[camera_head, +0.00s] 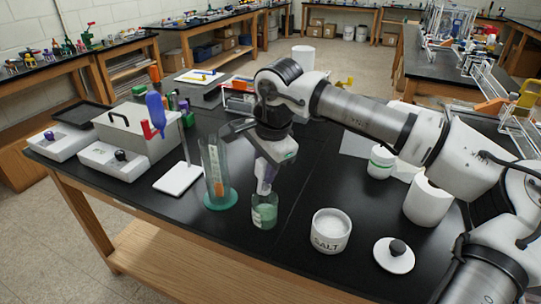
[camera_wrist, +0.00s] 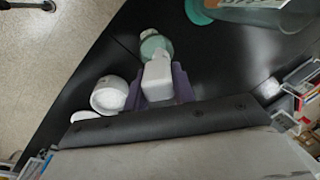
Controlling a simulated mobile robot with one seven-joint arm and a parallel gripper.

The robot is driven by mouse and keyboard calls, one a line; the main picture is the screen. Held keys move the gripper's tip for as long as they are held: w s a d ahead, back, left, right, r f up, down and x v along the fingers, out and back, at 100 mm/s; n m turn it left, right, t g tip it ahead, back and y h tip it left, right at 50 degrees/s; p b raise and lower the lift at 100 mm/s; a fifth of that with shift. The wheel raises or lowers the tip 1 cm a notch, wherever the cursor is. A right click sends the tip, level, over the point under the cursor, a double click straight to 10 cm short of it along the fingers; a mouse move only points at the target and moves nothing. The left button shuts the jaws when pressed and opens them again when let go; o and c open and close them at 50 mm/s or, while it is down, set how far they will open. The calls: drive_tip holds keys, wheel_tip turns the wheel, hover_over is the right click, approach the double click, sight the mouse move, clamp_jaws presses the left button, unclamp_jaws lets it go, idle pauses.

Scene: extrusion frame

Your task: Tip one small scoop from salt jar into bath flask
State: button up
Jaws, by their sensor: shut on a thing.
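My gripper (camera_head: 265,182) points down over a small glass vessel with green liquid (camera_head: 264,213), which I take as the bath flask. In the wrist view its purple fingers (camera_wrist: 160,82) are shut on a white scoop (camera_wrist: 157,76). The scoop's far end overlaps the flask (camera_wrist: 153,42) at its mouth; whether it touches the rim, and whether salt is in it, I cannot tell. The white salt jar (camera_head: 331,240), marked SALT, stands open to the right with white salt inside. It also shows in the wrist view (camera_wrist: 107,97). Its white lid (camera_head: 394,258) with black knob lies beside it.
A tall glass cylinder (camera_head: 216,170) on a green base stands close left of the flask. Left of it are a stand with a white base (camera_head: 179,179) and a grey box (camera_head: 135,130). A green-banded white jar (camera_head: 381,162) stands behind right. The front table edge is near.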

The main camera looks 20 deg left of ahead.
drive_tip(key=h+p, duration=0.1)
drive_tip(key=p, duration=0.1)
drive_tip(key=w+a+r+g+h+p, duration=0.1)
drive_tip(key=shift+a+r+p, duration=0.15)
drive_tip(key=shift+a+p, duration=0.15)
drive_tip(key=shift+p, duration=0.05)
drive_tip(key=shift+d+r, duration=0.15)
drive_tip(key=shift+r, duration=1.4)
drive_tip(key=shift+s, duration=0.1)
